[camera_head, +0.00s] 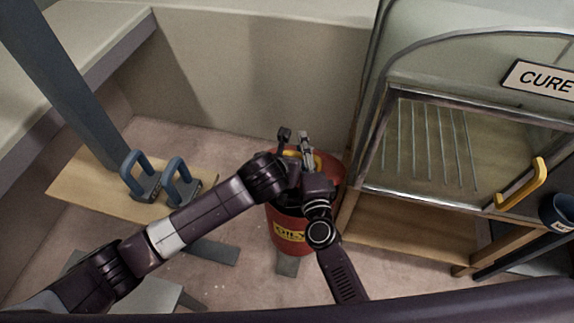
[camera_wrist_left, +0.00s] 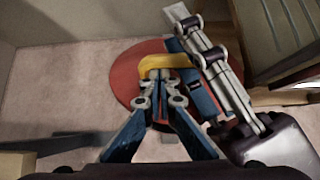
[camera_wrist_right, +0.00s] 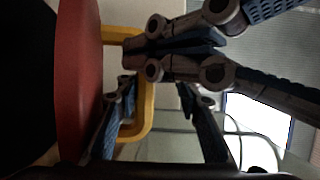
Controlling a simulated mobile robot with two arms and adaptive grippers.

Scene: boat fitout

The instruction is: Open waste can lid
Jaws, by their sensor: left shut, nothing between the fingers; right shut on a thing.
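The red waste can (camera_head: 287,235), with a yellow "OILY" label, stands on the floor in the middle of the head view. Its round red lid (camera_wrist_left: 126,82) carries a yellow handle (camera_wrist_left: 160,62); the lid shows edge-on in the right wrist view (camera_wrist_right: 80,80). My right gripper (camera_head: 295,140) is over the lid and shut on the yellow handle, with a bar between its fingers (camera_wrist_right: 155,115). My left gripper (camera_wrist_left: 155,80) is shut and empty, its tips close by the handle. I cannot tell if they touch it. The arms hide much of the lid; whether it is raised is unclear.
A cabinet with a glass door, a yellow handle (camera_head: 522,184) and a "CURE" sign (camera_head: 541,78) stands close at the right. A wooden board (camera_head: 88,190) with two blue-handled tools (camera_head: 180,185) is at the left. Carpet is clear behind the can.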

